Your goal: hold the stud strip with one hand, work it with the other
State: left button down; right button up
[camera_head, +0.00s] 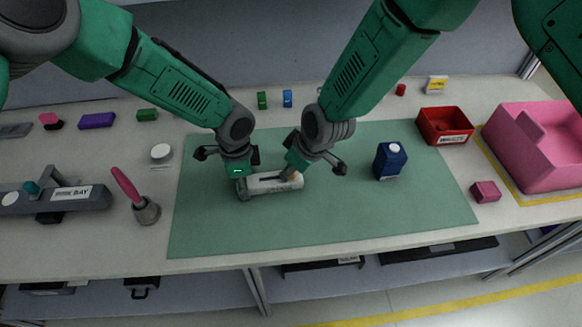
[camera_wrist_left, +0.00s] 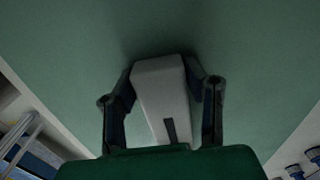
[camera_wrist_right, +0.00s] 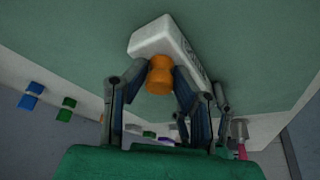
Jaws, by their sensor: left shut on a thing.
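The stud strip (camera_head: 268,183) is a pale grey-white bar lying on the green mat (camera_head: 400,222). My left gripper (camera_head: 241,182) is shut on its left end. In the left wrist view the strip (camera_wrist_left: 160,95) sits between both fingers. My right gripper (camera_head: 297,170) is at the strip's right end. In the right wrist view an orange stud (camera_wrist_right: 159,75) stands against the strip (camera_wrist_right: 165,40), with the right fingers close on both sides. I cannot tell whether they press on it.
A dark blue carton (camera_head: 390,162) stands on the mat to the right. A pink-handled tool (camera_head: 146,211) and a grey fixture (camera_head: 60,198) are left. The mat's front is clear.

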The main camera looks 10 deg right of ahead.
grip_shut()
jog(key=shift+r, duration=3.1)
pick_arm(q)
jog(key=c, duration=0.9)
grip_release()
jog(key=shift+o, duration=0.2)
notch_tip(320, 180, up, 12)
